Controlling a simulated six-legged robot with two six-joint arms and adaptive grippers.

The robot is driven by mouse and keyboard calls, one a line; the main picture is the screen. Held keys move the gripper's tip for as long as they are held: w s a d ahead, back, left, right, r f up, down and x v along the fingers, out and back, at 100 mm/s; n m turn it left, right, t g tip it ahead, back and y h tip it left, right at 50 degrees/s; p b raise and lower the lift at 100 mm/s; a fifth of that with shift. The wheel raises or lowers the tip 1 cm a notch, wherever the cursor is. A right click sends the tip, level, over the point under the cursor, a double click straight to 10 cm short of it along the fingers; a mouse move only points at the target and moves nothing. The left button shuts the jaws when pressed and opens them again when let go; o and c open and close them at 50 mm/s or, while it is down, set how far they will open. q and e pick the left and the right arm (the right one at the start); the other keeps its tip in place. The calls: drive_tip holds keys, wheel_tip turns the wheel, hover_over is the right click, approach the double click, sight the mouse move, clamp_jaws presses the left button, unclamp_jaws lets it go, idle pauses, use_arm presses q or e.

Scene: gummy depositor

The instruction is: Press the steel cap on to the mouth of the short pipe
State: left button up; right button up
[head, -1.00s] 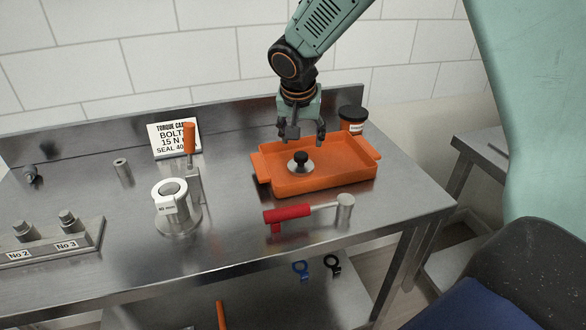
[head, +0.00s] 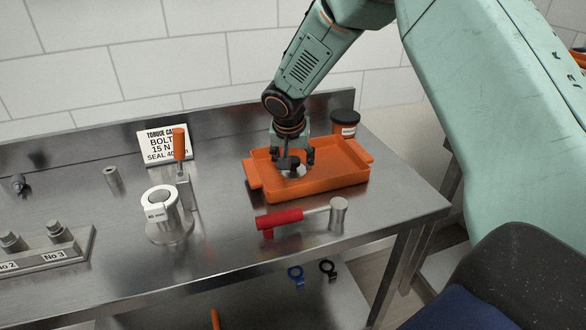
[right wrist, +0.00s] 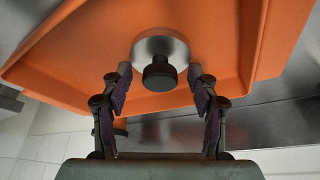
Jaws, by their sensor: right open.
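The steel cap (head: 290,174), a shiny disc with a black knob, lies in the orange tray (head: 320,189). In the right wrist view the cap (right wrist: 160,43) shows its black knob (right wrist: 160,75) between my fingers. My right gripper (head: 296,160) is open, pointing down over the cap, with its fingers on either side of the knob and a gap on each side. What looks like the short pipe (head: 160,207) stands upright on a round steel base left of the tray, with a white labelled collar around its top. My left gripper is not in view.
An orange-handled lever (head: 180,145) rises beside the pipe, with a sign (head: 163,143) behind. A bolt rack (head: 50,250) is at the left.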

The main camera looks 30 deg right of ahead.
drive_tip(key=shift+a, duration=0.1)
drive_tip(key=shift+c, duration=0.6)
drive_tip(key=shift+w+d+f, duration=0.1)
drive_tip(key=shift+d, duration=0.1)
drive_tip(key=c, duration=0.3)
drive_tip(key=shift+a, duration=0.1)
drive_tip(key=c, duration=0.5)
clamp_jaws()
wheel_tip(320, 180, up, 28)
drive_tip(key=p, duration=0.3)
